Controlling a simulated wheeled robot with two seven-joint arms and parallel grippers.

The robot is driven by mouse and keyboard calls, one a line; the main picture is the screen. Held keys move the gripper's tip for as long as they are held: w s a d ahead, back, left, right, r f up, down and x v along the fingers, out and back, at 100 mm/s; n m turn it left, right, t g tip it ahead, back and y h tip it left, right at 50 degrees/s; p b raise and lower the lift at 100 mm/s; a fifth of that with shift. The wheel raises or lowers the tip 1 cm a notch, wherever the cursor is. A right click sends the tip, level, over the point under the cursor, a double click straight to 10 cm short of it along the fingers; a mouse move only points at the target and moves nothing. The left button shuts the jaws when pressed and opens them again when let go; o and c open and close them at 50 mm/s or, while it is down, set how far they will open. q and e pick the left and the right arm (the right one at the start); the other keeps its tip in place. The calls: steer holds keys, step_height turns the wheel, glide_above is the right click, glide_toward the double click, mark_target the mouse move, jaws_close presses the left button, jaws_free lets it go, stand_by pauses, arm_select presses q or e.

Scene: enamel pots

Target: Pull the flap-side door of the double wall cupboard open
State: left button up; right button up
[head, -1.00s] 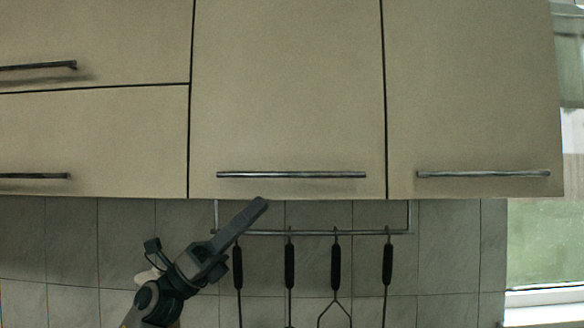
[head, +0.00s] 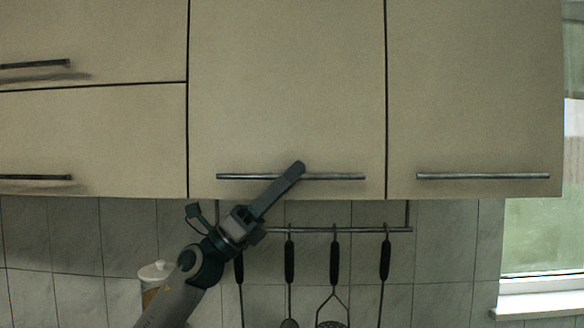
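The double wall cupboard has two plain beige doors, both closed. Its flap-side door (head: 287,90) is beside the two stacked flaps and carries a horizontal metal bar handle (head: 240,176) near its bottom edge. The other door (head: 475,90) has a similar bar handle (head: 483,176). My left gripper (head: 298,168) reaches up from the lower left, with its fingers slanting across the middle of the flap-side handle in the head view. The fingers line up as one bar, so their gap is hidden. I cannot tell whether they touch the handle. My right gripper is out of view.
Two stacked flaps (head: 90,135) with bar handles are at the left, both closed. Below the cupboard, a rail (head: 350,230) holds several hanging utensils (head: 334,262) close to my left gripper. A white-lidded canister (head: 152,272) stands behind my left arm. A window is at the right.

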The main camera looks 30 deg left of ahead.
arm_select(q)
steer(key=shift+w+d+r, duration=0.1)
jaws_close()
stand_by(0.3)
